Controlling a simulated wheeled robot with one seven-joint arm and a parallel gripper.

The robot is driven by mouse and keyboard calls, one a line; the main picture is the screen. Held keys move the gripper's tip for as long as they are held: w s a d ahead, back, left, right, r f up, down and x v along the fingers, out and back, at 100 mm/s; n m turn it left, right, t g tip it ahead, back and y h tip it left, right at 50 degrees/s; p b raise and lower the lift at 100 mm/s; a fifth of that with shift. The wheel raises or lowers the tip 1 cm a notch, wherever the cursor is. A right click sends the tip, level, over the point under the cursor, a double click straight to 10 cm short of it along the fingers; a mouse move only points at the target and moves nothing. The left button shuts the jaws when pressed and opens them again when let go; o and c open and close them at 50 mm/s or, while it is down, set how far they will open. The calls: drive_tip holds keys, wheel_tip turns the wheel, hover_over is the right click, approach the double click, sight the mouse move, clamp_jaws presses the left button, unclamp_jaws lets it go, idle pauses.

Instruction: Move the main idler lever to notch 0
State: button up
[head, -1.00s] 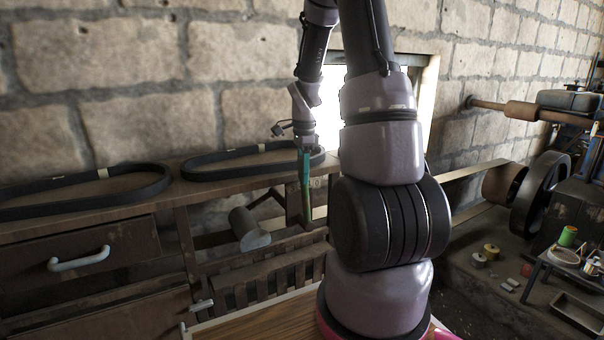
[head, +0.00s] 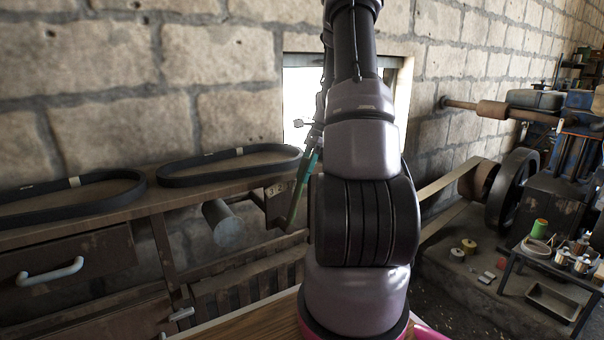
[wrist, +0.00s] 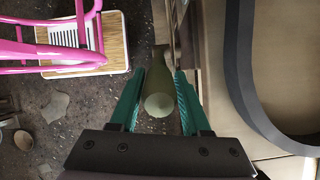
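The main idler lever has an olive-green handle, seen beside the rusty bracket plate (head: 277,208) under the bench edge in the head view. Its lower part (head: 293,212) shows there, leaning up to the right. In the wrist view the lever handle (wrist: 158,104) lies between the teal fingers of my gripper (wrist: 159,76), its round end facing the camera. My gripper is open around the handle; firm contact is not visible. In the head view my gripper (head: 309,162) is partly hidden behind my arm.
A grey roller (head: 222,222) hangs left of the plate. Black belts (head: 228,178) lie on the bench (head: 170,205) along the wall. A flat belt (head: 440,192) runs right to a machine. A low table (head: 535,262) with spools and cans stands at the right.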

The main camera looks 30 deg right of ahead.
drive_tip(key=shift+o, duration=0.8)
drive_tip(key=shift+d, duration=0.1)
drive_tip(key=v, duration=1)
drive_tip(key=shift+d+r, duration=0.15)
drive_tip(key=shift+r, duration=0.2)
drive_tip(key=s+a+r+n+t+h, duration=0.2)
drive_tip(key=s+a+r+n, duration=0.35)
drive_tip(key=a+r, duration=0.35)
drive_tip(key=s+a+r+n+t+h, duration=0.15)
drive_tip(key=s+a+r+n, duration=0.4)
drive_tip(key=a, duration=0.65)
drive_tip(key=s+a+r+n+t, duration=0.1)
drive_tip(key=s+a+n+t, duration=0.2)
drive_tip(key=s, duration=0.6)
drive_tip(key=shift+a+r+n+t+y, duration=0.25)
drive_tip(key=shift+a+n+t+y, duration=0.1)
drive_tip(key=shift+a+n, duration=0.7)
